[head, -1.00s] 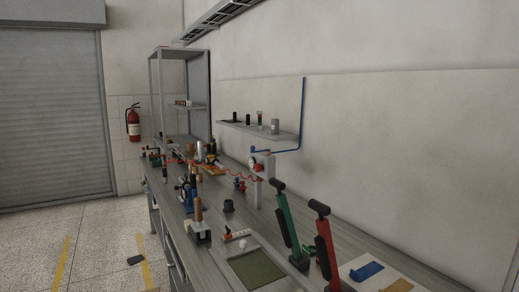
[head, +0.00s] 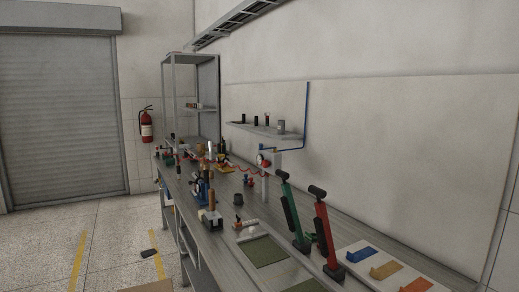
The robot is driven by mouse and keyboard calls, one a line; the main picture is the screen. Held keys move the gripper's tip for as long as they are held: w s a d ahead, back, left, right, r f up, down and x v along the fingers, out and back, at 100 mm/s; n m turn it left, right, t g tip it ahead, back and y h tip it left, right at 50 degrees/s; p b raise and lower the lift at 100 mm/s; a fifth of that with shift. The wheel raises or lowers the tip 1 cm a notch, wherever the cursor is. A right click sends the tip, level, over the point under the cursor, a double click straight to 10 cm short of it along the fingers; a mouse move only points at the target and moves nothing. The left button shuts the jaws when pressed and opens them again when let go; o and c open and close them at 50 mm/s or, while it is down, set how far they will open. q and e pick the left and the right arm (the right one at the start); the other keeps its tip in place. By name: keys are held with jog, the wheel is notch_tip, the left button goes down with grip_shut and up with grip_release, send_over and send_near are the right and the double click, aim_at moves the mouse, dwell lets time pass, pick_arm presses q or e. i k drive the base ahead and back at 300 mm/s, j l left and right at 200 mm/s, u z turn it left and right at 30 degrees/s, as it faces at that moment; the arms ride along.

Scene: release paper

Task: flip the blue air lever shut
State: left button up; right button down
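A blue air line (head: 307,115) runs down the wall from above the small shelf, then turns left toward a grey post (head: 273,185) at the back of the workbench. A small blue piece, seemingly the blue air lever (head: 264,149), sits at the line's left end, just above a round red-and-white gauge (head: 263,160). It is too small to tell whether it is open or shut. Neither of my grippers shows in the head view.
The long workbench (head: 225,248) is crowded. A green tool (head: 295,220) and a red tool (head: 325,240) with black handles stand upright in front. A red coiled hose crosses the back. Floor at left is largely clear.

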aim_at(261, 145)
jog(key=i+j+u, duration=0.55)
jog(key=i+u, duration=0.15)
jog(key=i+j+u, duration=0.1)
jog(key=i+u, duration=0.25)
jog(key=i+j+z, duration=0.2)
jog(key=i, duration=0.25)
jog(key=i+z, duration=0.2)
jog(key=i, duration=0.3)
jog(key=i+j+z, duration=0.45)
jog(key=z, duration=0.15)
jog(key=i+j+z, duration=0.55)
jog(key=z, duration=0.2)
jog(key=i+j+z, duration=0.2)
jog(key=j, duration=0.2)
jog(key=j+z, duration=0.25)
jog(key=j, duration=0.1)
